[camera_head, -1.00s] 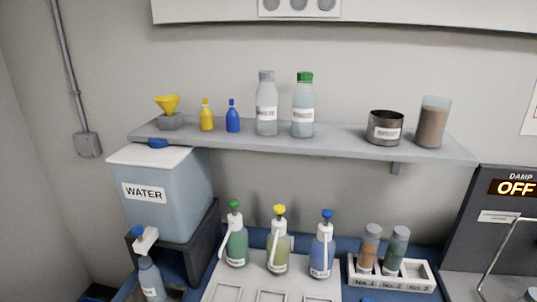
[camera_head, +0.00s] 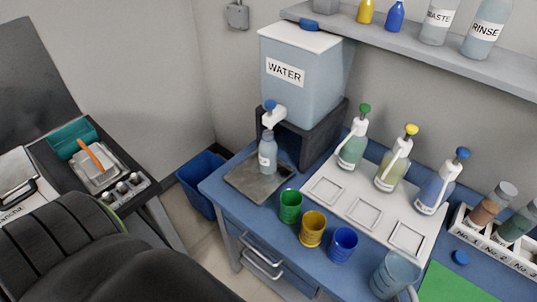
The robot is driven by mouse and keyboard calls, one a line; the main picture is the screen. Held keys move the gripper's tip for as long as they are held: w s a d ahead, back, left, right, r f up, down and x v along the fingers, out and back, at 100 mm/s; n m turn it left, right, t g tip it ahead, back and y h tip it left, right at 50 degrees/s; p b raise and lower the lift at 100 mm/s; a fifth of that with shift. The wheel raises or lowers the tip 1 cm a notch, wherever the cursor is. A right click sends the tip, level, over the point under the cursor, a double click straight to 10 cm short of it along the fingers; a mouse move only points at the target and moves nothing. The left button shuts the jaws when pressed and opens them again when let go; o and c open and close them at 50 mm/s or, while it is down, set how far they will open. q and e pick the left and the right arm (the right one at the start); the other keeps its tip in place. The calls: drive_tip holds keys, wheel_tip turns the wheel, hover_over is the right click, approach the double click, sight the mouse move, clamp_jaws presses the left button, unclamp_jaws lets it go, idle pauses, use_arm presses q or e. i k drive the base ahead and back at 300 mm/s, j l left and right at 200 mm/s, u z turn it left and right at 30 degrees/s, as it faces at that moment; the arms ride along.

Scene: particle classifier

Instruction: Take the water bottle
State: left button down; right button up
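The water bottle (camera_head: 267,154) is a small clear blue-grey bottle with a pale label. It stands upright on a dark grey tray (camera_head: 249,184) at the left end of the blue bench. It is directly under the white tap (camera_head: 273,116) with a blue knob, which belongs to the water tank (camera_head: 301,81) labelled WATER. The tank rests on a dark stand. Neither of my grippers is in view.
Green (camera_head: 290,206), yellow (camera_head: 312,229) and blue (camera_head: 342,244) cups stand near the bench's front edge. A white board with several pump bottles (camera_head: 392,161) is to the right. A shelf (camera_head: 420,52) hangs above. A blue bin (camera_head: 201,183) stands left of the bench.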

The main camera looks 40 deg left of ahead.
sight(267, 147)
drive_tip(key=k+j+u, duration=0.25)
drive_tip(key=u, duration=0.25)
drive_tip(key=k+j+u, duration=0.15)
drive_tip(key=j+u, duration=0.2)
drive_tip(key=u, duration=0.15)
drive_tip(key=k+j+u, duration=0.1)
drive_tip(key=j+u, duration=0.4)
drive_tip(key=l, duration=0.1)
